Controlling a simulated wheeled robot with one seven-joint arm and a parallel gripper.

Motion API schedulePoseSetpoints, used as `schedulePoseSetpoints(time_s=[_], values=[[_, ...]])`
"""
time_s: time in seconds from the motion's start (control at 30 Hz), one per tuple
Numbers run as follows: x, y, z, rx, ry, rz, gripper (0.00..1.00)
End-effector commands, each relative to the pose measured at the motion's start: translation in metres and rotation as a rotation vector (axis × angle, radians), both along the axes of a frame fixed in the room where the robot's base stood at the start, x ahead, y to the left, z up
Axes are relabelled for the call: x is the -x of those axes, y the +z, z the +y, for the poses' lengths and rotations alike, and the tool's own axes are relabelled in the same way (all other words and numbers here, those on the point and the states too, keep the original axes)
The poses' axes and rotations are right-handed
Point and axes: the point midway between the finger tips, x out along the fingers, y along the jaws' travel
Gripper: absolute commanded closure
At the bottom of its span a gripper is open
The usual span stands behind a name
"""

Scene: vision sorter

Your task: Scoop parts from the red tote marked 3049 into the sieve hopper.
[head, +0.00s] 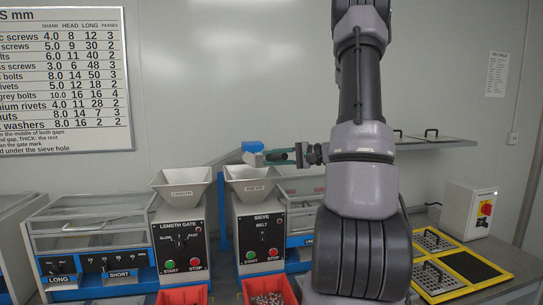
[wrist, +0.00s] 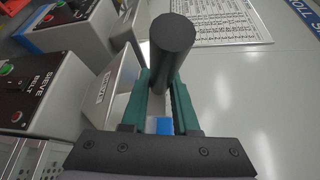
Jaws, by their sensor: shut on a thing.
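My gripper (head: 279,156) is shut on the dark handle of a scoop (head: 252,147), which has a blue part at its far end. In the wrist view, the black round handle (wrist: 172,45) stands between the green fingers of my gripper (wrist: 160,90), with a blue patch behind. The scoop is over the sieve hopper (head: 250,187), a pale funnel on the sieve machine. The hopper also shows in the wrist view (wrist: 103,92), just left of the fingers. The scoop's contents cannot be seen. A red tote (head: 268,290) with small parts stands below the sieve machine; no 3049 mark is readable.
The length gate machine (head: 180,240) with its own hopper (head: 181,182) stands left of the sieve. Another red tote (head: 182,295) is in front of it. Clear-lidded bins (head: 90,235) are farther left. Yellow-framed trays (head: 470,268) and a white switch box (head: 467,208) are at the right.

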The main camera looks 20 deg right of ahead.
Motion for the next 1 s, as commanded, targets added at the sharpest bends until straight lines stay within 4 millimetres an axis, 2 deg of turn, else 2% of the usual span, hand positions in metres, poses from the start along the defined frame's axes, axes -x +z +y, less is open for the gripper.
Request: schedulePoseSetpoints(time_s=[0.37,1.0], values=[[-0.001,-0.019,0.0,0.002,0.0,0.029,1.0],[-0.014,0.011,0.002,0.023,0.003,0.268,1.0]])
